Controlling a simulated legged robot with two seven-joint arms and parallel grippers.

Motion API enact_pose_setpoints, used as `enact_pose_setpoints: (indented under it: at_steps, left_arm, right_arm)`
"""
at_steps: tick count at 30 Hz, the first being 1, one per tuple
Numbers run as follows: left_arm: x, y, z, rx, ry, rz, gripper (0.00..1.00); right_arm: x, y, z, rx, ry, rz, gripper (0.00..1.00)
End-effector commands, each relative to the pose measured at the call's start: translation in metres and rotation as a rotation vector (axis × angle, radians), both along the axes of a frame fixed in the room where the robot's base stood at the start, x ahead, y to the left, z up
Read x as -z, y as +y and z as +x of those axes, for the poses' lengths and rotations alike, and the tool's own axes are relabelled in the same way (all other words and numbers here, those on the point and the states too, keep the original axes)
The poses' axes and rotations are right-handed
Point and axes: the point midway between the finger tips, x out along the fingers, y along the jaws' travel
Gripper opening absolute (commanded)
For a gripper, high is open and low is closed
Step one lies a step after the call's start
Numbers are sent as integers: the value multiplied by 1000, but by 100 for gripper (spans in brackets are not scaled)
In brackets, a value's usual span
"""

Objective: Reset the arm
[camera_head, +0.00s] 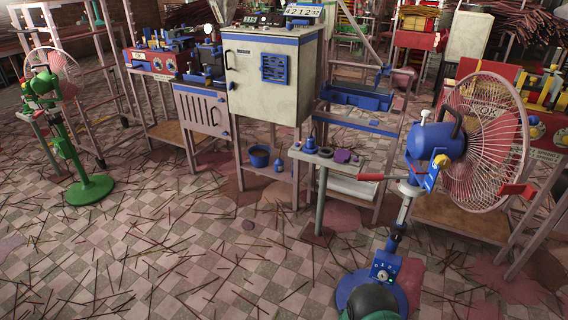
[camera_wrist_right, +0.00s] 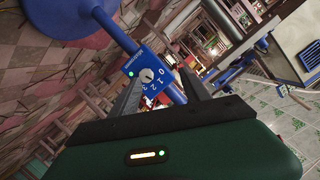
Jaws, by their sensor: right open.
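My right gripper (camera_wrist_right: 163,86) is open in the wrist view, with its two dark fingers on either side of the fan's blue control box (camera_wrist_right: 133,66). The box has a round knob (camera_wrist_right: 147,75) with numbers beside it and a small green light. I cannot tell whether the fingers touch it. In the head view the control box (camera_head: 385,268) is low on the pole of the blue standing fan (camera_head: 436,140). My green wrist housing (camera_head: 372,303) shows at the bottom edge, in front of the fan base; its fingers cannot be made out there. My left gripper is not in view.
A white cabinet (camera_head: 270,75) stands at the centre back, beside a narrow bench (camera_head: 340,162). A green fan (camera_head: 62,140) stands at the left. Another machine table (camera_head: 500,110) is behind the blue fan.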

Motion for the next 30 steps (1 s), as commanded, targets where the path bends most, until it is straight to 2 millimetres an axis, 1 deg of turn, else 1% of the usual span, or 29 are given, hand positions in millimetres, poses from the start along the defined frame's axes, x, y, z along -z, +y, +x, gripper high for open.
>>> enact_pose_setpoints:
  at_steps: [1,3,5,7,8,9,11,12,14,15,17,18,19,20,21,23,24,25,27,29,30]
  left_arm:
    - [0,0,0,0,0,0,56]
    - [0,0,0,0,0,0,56]
    - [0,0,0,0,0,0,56]
    - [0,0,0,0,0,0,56]
    - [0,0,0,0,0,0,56]
    - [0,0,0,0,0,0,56]
    - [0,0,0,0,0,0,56]
    - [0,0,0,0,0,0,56]
    - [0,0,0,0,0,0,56]
    - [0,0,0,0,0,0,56]
    - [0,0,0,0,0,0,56]
    - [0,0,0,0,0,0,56]
    - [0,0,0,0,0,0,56]
    - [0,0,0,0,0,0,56]
    - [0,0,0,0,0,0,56]
    - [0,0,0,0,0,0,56]
    - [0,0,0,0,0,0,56]
    - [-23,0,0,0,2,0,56]
    - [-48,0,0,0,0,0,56]
    - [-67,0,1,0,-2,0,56]
    - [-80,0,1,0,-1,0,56]
  right_arm:
    - [-25,10,18,-39,65,22,55]
    - [-49,27,27,-116,197,43,55]
    - [-72,44,26,-192,306,50,55]
    - [-100,62,14,-286,435,47,55]
    - [-111,70,4,-329,491,42,55]
    - [-126,79,-10,-386,561,32,55]
    - [-145,90,-37,-464,660,12,55]
    - [-156,96,-55,-512,720,-2,55]
    - [-170,102,-83,-577,802,-25,55]
    - [-178,105,-102,-616,852,-40,55]
    - [-189,108,-129,-670,921,-63,55]
    - [-195,109,-147,-703,963,-77,55]
    - [-200,109,-161,-727,995,-90,55]
    - [-204,110,-174,-749,1026,-100,55]
    - [-209,109,-192,-778,1066,-117,55]
    - [-216,108,-219,-819,1125,-139,55]
    - [-220,107,-237,-846,1164,-154,55]
    - [-242,107,-235,-845,1165,-153,55]
    - [-265,107,-233,-843,1166,-148,55]
    - [-283,107,-233,-843,1166,-147,55]
    - [-296,107,-233,-843,1166,-147,55]
